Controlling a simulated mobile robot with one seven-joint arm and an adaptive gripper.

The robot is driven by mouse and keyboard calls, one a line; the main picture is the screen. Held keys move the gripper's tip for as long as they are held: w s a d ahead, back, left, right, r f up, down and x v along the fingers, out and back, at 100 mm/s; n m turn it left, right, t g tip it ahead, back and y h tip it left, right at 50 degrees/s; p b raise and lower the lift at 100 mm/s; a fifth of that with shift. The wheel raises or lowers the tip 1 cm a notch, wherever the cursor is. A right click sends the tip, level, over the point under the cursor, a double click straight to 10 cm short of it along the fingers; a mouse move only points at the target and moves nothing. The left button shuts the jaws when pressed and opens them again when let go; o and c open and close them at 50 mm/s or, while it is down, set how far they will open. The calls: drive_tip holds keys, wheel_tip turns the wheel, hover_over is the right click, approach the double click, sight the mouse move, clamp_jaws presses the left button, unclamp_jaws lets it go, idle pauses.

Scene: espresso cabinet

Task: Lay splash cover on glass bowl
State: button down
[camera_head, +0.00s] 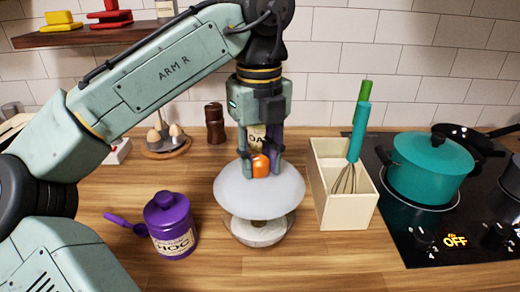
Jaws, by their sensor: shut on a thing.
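My gripper (260,165) points down at the middle of the counter and is shut on the orange knob (261,166) of the splash cover. The splash cover (240,192) is a pale, whitish dome, roughly level. Directly below it is the glass bowl (256,238), a pale round shape whose upper part is hidden by the cover. The cover looks wider than the visible part of the bowl. I cannot tell whether the cover touches the bowl's rim.
A purple jar (171,225) and purple scoop (125,224) are to the left. A cream box (345,205) with a whisk (352,160) stands close on the right, before the black cooktop (420,238) with a teal pot (428,168). Bare wood lies in front of the bowl.

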sight(259, 183)
drive_tip(key=shift+w+a, duration=0.1)
idle(0.3)
drive_tip(key=shift+f, duration=2.7)
drive_tip(key=shift+f, duration=0.85)
idle(2.2)
drive_tip(key=c, duration=1.2)
unclamp_jaws()
drive_tip(key=shift+o, duration=0.6)
drive_tip(key=o, duration=0.5)
drive_tip(key=shift+r, duration=0.1)
